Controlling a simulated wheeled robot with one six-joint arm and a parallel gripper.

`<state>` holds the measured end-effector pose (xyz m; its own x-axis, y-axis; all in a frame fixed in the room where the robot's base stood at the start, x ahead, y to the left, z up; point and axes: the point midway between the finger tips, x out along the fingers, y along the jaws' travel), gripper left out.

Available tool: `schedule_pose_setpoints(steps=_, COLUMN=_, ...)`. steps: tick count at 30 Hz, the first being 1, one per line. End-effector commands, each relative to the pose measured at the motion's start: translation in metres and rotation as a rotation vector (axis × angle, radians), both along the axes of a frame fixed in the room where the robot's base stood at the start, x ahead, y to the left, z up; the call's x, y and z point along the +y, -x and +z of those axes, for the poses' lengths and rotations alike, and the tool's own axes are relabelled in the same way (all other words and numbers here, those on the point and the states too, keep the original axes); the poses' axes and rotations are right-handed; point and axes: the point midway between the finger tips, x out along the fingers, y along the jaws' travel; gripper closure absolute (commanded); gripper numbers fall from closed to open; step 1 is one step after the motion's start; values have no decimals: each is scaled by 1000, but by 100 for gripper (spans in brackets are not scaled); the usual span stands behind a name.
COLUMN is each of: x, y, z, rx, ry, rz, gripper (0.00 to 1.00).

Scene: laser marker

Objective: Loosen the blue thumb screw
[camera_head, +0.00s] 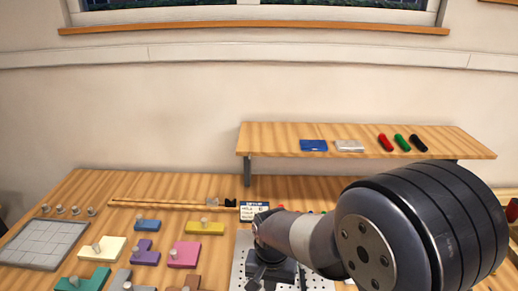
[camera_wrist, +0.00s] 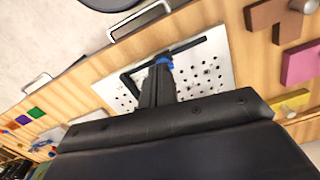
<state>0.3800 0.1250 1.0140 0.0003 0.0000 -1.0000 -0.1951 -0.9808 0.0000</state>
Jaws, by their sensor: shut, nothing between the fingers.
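The blue thumb screw (camera_wrist: 165,61) shows in the wrist view, just beyond my fingertips, on a black angled bar (camera_wrist: 189,47). The bar lies on a white perforated plate (camera_wrist: 215,65). My gripper (camera_wrist: 160,70) is shut and empty, its fingertips close to the screw and partly covering it. I cannot tell whether they touch it. In the head view the plate (camera_head: 240,262) shows at the bottom centre, mostly behind my arm. The screw cannot be made out there.
Coloured blocks with knobs, such as a yellow block (camera_head: 205,228) and a pink block (camera_head: 184,255), lie left of the plate. A grey gridded tray (camera_head: 42,244) is at far left. A wooden shelf (camera_head: 270,136) holding markers and small plates overhangs the table's back.

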Motion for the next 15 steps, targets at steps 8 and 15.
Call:
schedule_pose_setpoints(steps=8, x=-2, y=2, z=1, rx=2, ry=1, rz=159, gripper=100)
schedule_pose_setpoints(steps=15, x=-2, y=2, z=-18, rx=1, ry=0, rz=164, gripper=100)
